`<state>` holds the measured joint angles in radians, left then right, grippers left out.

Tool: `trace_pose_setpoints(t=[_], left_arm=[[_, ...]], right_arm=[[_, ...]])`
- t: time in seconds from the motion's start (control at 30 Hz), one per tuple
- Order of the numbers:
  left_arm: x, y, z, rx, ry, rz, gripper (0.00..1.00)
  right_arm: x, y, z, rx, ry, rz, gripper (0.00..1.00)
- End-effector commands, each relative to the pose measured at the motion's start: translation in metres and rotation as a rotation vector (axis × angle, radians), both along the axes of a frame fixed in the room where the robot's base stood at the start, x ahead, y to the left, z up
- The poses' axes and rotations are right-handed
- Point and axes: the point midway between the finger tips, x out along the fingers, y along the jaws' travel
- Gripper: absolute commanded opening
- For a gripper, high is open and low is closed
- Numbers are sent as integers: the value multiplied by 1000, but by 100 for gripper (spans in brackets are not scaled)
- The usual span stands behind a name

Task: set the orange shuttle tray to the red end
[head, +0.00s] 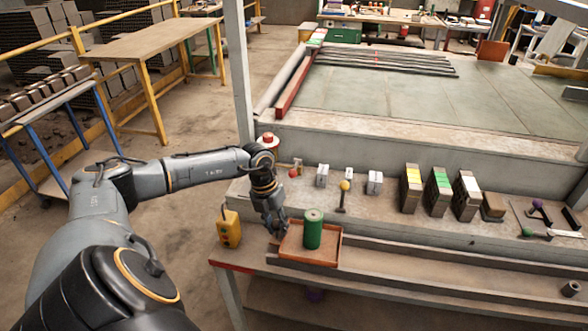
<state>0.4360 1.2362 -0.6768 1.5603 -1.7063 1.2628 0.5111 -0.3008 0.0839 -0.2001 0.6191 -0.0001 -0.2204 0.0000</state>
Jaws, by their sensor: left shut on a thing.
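The orange shuttle tray (328,259) lies near the left end of the long bench, in line with the rails. A green cylinder (313,230) stands upright in it. The red end (231,265) shows as a red strip at the bench's left front corner, left of the tray with a gap between. My left gripper (279,231) points down at the tray's left rim and is shut on the tray there; its fingertips are small and partly hard to see. My right gripper is not in view.
A yellow control box (229,229) stands left of the tray near the red end. A red button (268,140) is behind the gripper. Small blocks, a yellow-topped lever (344,190) and tall striped blocks (439,189) line the ledge behind.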

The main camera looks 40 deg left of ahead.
Motion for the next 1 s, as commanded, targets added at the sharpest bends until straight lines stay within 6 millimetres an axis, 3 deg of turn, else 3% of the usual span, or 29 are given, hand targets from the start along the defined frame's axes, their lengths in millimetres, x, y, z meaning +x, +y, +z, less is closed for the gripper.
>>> trace_pose_setpoints(t=[0.3, 0.87, 0.9, 1.0], left_arm=[[-14, 28, 2, 2, -8, 3, 0], [-19, 37, 3, 5, -5, 2, 0], [-19, 37, 3, 6, -6, 2, 31], [-19, 37, 3, 5, -5, 3, 51]], right_arm=[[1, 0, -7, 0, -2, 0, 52], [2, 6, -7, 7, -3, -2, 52], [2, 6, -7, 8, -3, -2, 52], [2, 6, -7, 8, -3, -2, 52]])
